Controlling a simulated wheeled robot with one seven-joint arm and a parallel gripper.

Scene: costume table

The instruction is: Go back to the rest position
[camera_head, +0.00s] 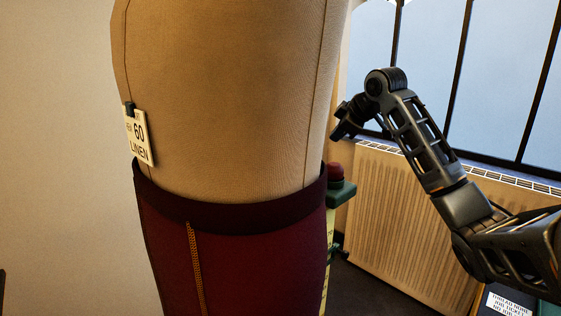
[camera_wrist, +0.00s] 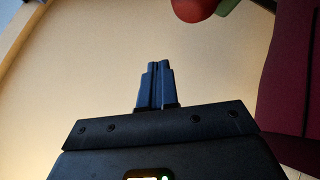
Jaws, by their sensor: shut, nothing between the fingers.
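My gripper (camera_head: 340,131) is at the end of my raised arm, right of the dress form, in the head view. In the wrist view my gripper (camera_wrist: 158,66) shows its two dark fingers side by side, shut with nothing between them. The beige dress form (camera_head: 225,90) fills the middle of the head view and wears a dark red garment (camera_head: 240,255) on its lower part. The gripper is apart from the form, with a gap between them. The garment also shows at the right edge of the wrist view (camera_wrist: 285,80).
A white tag (camera_head: 139,137) reading "60 LINEN" is clipped to the form's left side. Behind the form at right is a green stand with a red knob (camera_head: 335,172). A ribbed radiator panel (camera_head: 395,225) stands under the window (camera_head: 430,50). A printed label (camera_head: 508,305) is at bottom right.

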